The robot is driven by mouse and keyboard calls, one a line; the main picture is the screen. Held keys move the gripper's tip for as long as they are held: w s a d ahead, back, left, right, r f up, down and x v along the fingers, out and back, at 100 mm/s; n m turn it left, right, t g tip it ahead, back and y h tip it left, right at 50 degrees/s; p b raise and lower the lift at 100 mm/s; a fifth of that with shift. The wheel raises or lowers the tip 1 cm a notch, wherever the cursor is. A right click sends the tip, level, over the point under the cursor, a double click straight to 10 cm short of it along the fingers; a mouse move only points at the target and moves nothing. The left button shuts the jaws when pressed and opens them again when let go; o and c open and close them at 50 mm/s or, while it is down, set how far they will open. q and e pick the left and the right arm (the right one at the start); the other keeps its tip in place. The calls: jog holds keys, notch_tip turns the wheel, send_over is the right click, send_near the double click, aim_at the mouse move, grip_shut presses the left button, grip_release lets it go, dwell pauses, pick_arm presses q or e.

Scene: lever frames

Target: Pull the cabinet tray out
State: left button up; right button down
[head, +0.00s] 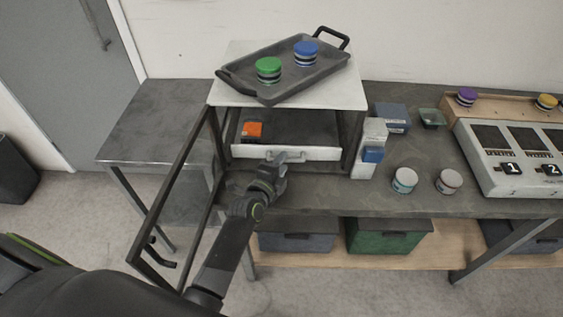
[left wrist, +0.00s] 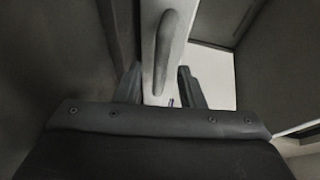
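The cabinet (head: 222,92) is a white-topped box on the grey bench, with its framed door (head: 170,189) swung open to the left. Inside is the cabinet tray (head: 322,154), with a white front panel and a bar handle; the panel also shows in the left wrist view (left wrist: 150,22). An orange item (head: 251,129) sits behind the panel at the left. My left gripper (head: 283,160) is at the handle in front of the panel. In the left wrist view its fingers (left wrist: 158,84) are apart, with the handle (left wrist: 170,40) between them and gaps visible. My right gripper is not seen.
A dark tray (head: 287,88) with a green-lidded jar (head: 268,69) and a blue-lidded jar (head: 306,53) lies on the cabinet top. A numbered panel (head: 505,181) is at the far right.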

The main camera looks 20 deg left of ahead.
pick_arm(q)
jog(key=shift+w, duration=0.15)
grip_shut()
jog(key=shift+f, duration=0.1)
dwell(0.3)
